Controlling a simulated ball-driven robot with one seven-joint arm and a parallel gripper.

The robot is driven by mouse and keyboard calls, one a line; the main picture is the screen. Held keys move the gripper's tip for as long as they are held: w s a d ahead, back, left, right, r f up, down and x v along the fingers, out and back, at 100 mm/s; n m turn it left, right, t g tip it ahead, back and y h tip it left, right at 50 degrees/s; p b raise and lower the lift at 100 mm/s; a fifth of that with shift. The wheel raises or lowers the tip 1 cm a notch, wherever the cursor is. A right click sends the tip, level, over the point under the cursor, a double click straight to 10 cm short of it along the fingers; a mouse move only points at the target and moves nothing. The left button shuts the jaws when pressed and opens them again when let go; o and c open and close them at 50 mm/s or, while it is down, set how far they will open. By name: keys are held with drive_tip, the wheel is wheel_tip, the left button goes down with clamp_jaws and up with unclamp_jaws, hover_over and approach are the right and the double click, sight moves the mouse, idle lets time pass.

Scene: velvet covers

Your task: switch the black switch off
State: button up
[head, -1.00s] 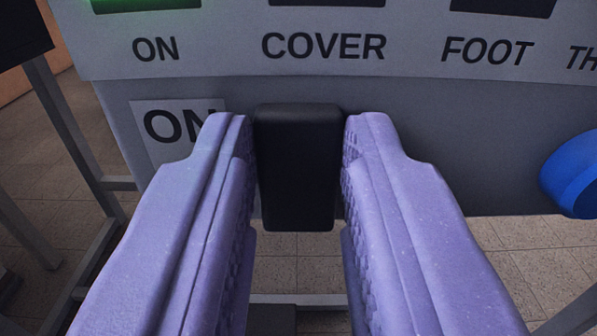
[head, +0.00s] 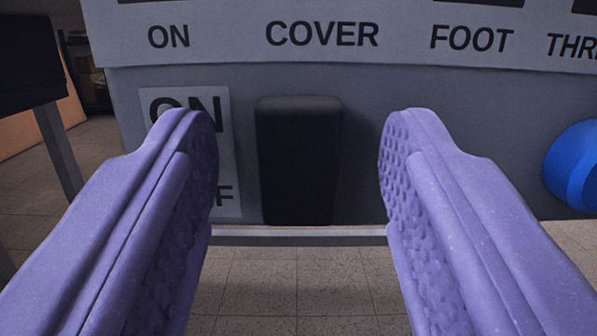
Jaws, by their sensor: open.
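The black switch (head: 298,160) is a dark upright block on the front of a grey panel, in the middle of the head view. A white label (head: 227,150) beside it on the left reads "ON" at the top; its lower word is mostly hidden by my left finger, with an "F" showing. My gripper (head: 298,150) is open, with one purple finger on each side of the switch in the picture. Gaps show between both fingers and the switch, and nothing is held. The fingertips' exact distance from the panel is hard to tell.
A blue round knob (head: 575,165) sticks out of the panel at the right. A pale strip (head: 320,35) above carries the words "ON", "COVER" and "FOOT". A dark object on a grey leg (head: 58,150) stands at the left. Tiled floor shows below the panel.

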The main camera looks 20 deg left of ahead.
drive_tip(key=p+v, duration=0.3)
drive_tip(key=v, duration=0.5)
